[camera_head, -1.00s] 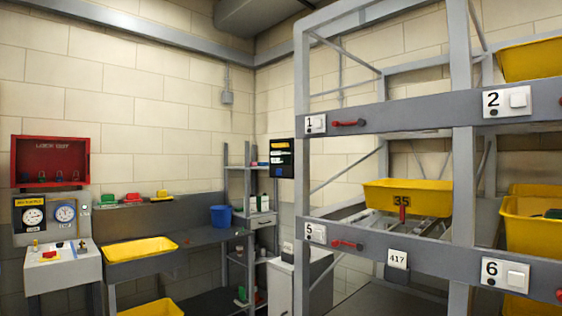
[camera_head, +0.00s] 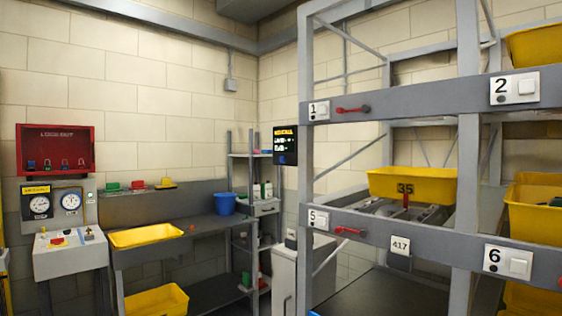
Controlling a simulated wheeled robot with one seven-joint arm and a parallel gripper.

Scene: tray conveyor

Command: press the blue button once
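A dark wall box (camera_head: 285,145) with yellow and white lettering hangs on the far wall, just left of the rack. A small blue patch (camera_head: 282,159) shows on its lower part; I cannot tell for sure that it is a button. A small blue spot (camera_head: 314,313) shows at the bottom edge, mostly cut off. My gripper is not in view.
A grey rack (camera_head: 400,225) with yellow trays (camera_head: 412,172) fills the right side. A pale cabinet (camera_head: 303,270) stands below the wall box. A red lockout box (camera_head: 54,137) hangs above the console.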

